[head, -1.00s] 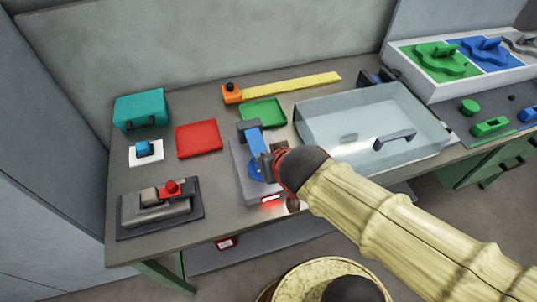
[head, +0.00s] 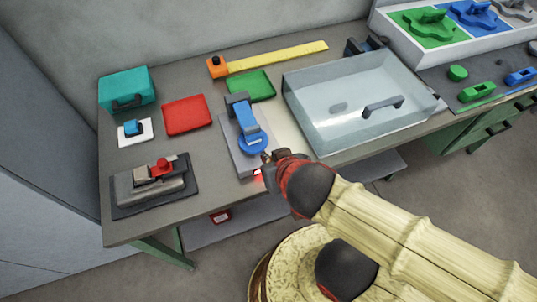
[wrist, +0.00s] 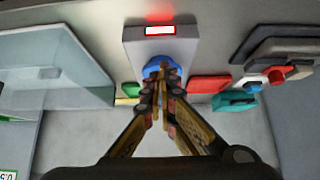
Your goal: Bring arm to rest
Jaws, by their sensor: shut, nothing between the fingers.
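My gripper (head: 267,157) is shut and empty at the front right edge of the reel labeller, in front of its blue disc. The labeller has a grey base (head: 236,152), a blue arm (head: 244,115), a blue disc (head: 252,144) and a small lit red display (head: 257,173), partly hidden by my gripper. In the wrist view my closed fingertips (wrist: 163,72) overlap the blue disc (wrist: 152,71), with the lit display (wrist: 160,30) above. I cannot tell whether the fingertips touch the labeller.
A clear lidded bin (head: 350,125) stands right of the labeller. A red tray (head: 187,114), green tray (head: 250,86), teal box (head: 127,90) and grey device with a red knob (head: 153,185) lie around it.

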